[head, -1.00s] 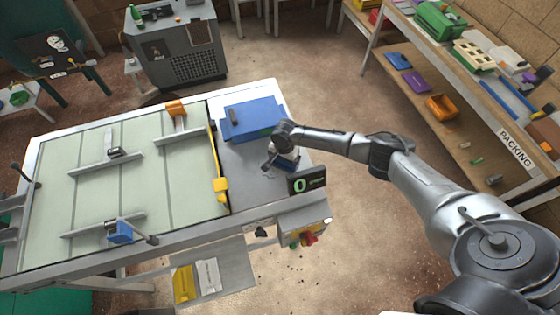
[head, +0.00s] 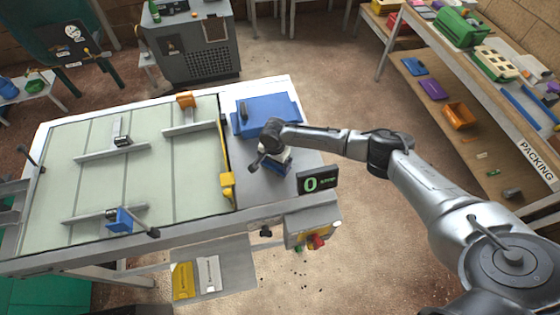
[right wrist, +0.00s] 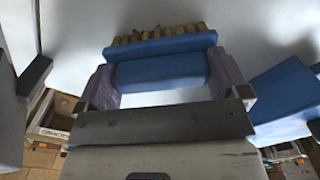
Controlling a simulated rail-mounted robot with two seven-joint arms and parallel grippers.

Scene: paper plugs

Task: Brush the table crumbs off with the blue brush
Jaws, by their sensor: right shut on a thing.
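My right gripper (head: 268,165) is low over the grey steel end (head: 255,190) of the table, in front of the blue box. In the right wrist view its two pads close on the blue brush (right wrist: 160,70) from both sides. The brush's yellowish bristles (right wrist: 160,33) face the pale grey surface; I cannot tell whether they touch it. In the head view the brush (head: 280,168) shows only as a bit of blue under the gripper. I cannot make out crumbs on the table top. My left gripper is in no view.
A blue box (head: 265,112) stands behind the gripper, and a display (head: 318,180) reading 0 stands at the front right corner. A yellow block (head: 228,185) edges the pale green bed (head: 90,190) at left. The packing shelf (head: 480,120) is at right. Dark specks lie on the floor.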

